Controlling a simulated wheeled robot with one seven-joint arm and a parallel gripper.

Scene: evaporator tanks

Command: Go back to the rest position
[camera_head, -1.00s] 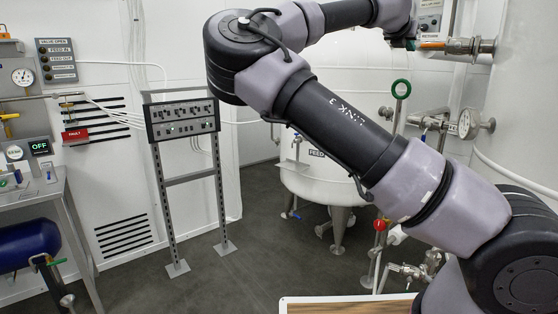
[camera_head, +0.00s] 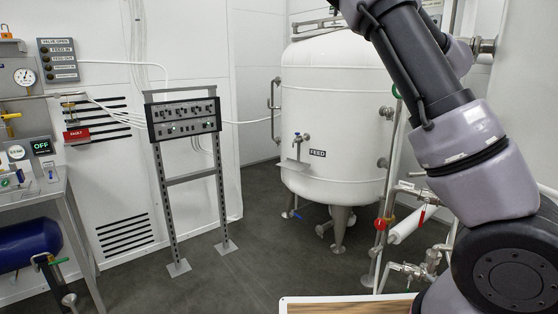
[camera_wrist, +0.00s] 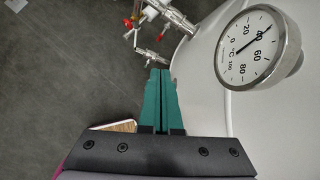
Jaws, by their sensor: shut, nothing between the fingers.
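My gripper (camera_wrist: 161,75) shows in the wrist view with its two green fingers pressed together and nothing between them. It points toward steel pipe fittings and is apart from them. A round temperature gauge (camera_wrist: 259,47) in °C is on the white tank wall to the right of the fingers. In the head view my arm rises on the right side and leaves the top of the picture, so my gripper is out of that view.
The white FEED tank (camera_head: 335,110) stands behind my arm. Piping with a red-handled valve (camera_head: 380,224) stands below it. A control panel on a stand (camera_head: 184,118) is left of centre. A wooden-topped surface (camera_head: 345,308) is at the bottom. The grey floor (camera_head: 240,275) between is clear.

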